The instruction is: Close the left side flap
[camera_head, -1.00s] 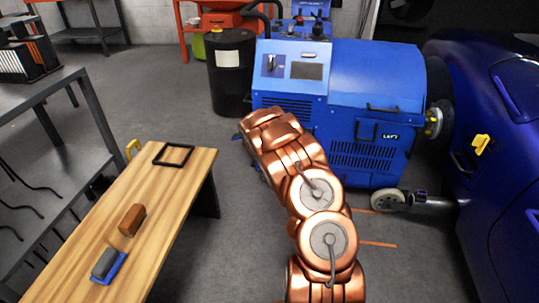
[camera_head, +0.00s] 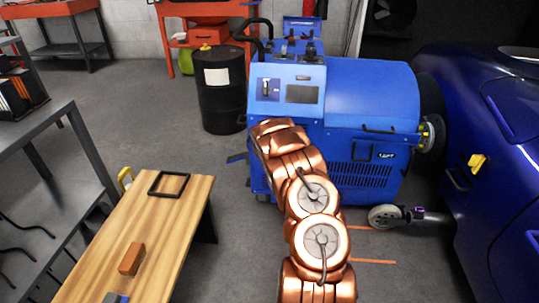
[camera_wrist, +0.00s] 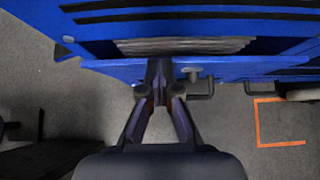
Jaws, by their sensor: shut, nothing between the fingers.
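The blue dynamometer (camera_head: 345,95) stands ahead, beside the blue car. A small blue piece (camera_head: 238,157) juts out at its lower left side, possibly the flap's edge. In the wrist view, a blue panel (camera_wrist: 110,68), which looks like the left side flap, runs across below a dark gap. A pale layered stack (camera_wrist: 185,46) shows in that gap, and a dark handle (camera_wrist: 203,88) hangs from the panel. My gripper (camera_wrist: 159,68) is shut and empty, its tips over or against the panel edge; contact is unclear. In the head view my arm hides the gripper.
A wooden table (camera_head: 135,235) at left holds a black frame (camera_head: 169,184) and a brown block (camera_head: 131,258). A black drum (camera_head: 219,90) stands behind. The car (camera_head: 510,140) limits room at right. Floor between table and machine is clear.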

